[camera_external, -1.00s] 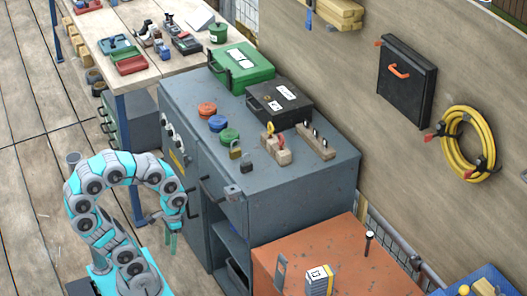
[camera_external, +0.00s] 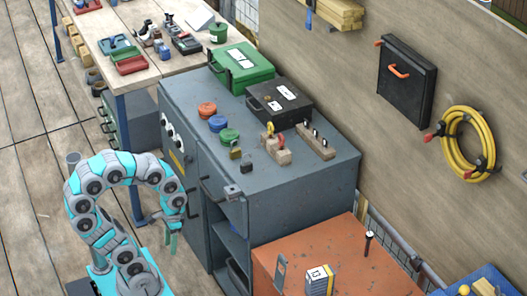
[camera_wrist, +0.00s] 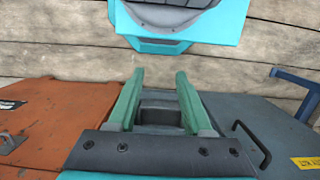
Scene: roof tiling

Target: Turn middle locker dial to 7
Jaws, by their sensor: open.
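The grey locker cabinet (camera_external: 290,188) stands in the middle of the external view. Several round white dials (camera_external: 178,143) sit in a row on its left front face, above a yellow label. The numbers on them are too small to read. The wrist view shows the cabinet (camera_wrist: 235,112) at right with a black handle and part of a yellow label, but no dials.
On the cabinet top are a green case (camera_external: 243,68), a black case (camera_external: 279,103), coloured round lids and padlocks. A workbench (camera_external: 110,35) stands behind at left. An orange cabinet (camera_external: 340,262) stands at right. Wooden floor is clear at left.

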